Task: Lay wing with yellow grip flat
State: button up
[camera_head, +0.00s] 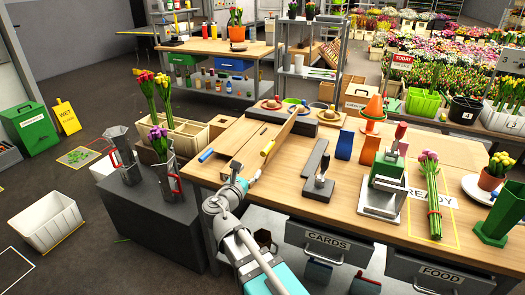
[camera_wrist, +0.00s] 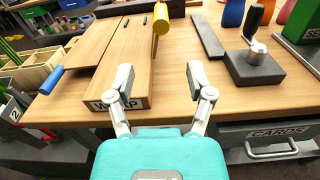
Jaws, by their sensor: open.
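The wing with the yellow grip is a thin wooden board (camera_head: 284,130) that stands raised on edge on the wooden bench in the head view. The other wing (camera_wrist: 90,50), with a blue grip (camera_wrist: 50,80), lies flat to the left. My gripper (camera_wrist: 160,76) is open and empty, over the near end of the WRAP base (camera_wrist: 122,103). In the head view my gripper (camera_head: 243,175) is nearer than the yellow grip and apart from it.
Right of the wrap station are a grey bar (camera_wrist: 207,36) and a dark block with an upright handle (camera_wrist: 255,65).

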aim_at(266, 150)
jog(key=shift+w, duration=0.15)
jog(key=x, duration=1.3)
jog(key=shift+w+d+f, duration=0.1)
jog(key=shift+w, duration=0.15)
grip_shut()
